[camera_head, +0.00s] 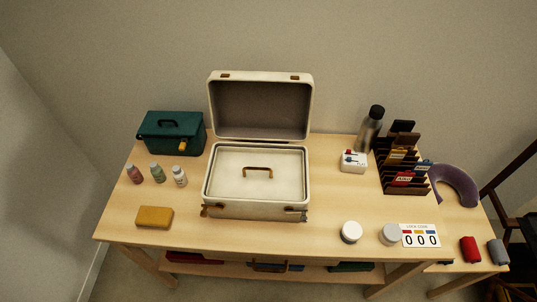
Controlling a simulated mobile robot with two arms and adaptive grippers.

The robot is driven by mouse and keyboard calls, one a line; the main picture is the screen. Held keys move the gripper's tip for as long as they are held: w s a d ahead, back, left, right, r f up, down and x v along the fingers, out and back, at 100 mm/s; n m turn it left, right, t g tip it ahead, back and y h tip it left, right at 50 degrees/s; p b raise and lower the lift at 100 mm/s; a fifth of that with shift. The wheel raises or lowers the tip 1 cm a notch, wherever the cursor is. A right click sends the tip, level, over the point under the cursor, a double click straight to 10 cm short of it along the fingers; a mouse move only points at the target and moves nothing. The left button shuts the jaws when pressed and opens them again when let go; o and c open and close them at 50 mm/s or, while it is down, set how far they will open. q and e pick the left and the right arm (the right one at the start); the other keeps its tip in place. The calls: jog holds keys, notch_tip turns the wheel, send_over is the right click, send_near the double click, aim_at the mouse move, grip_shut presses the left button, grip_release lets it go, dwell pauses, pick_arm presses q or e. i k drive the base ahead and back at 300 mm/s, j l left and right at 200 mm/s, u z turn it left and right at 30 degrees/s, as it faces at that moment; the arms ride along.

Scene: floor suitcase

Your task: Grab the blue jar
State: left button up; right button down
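No jar in view is plainly blue. A white-lidded jar (351,232) stands near the table's front edge, right of the suitcase. A greyish jar (390,235) stands just right of it, and its exact tint is hard to tell. Neither of my grippers is in view.
An open cream suitcase (222,209) with a handled inner panel fills the middle. A teal case (175,135) and yellow block (155,217) are left. A dark bottle (370,130), white box (353,162), card rack (403,185) and number card (420,236) are right.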

aim_at(351, 232)
jog(key=z, duration=0.9)
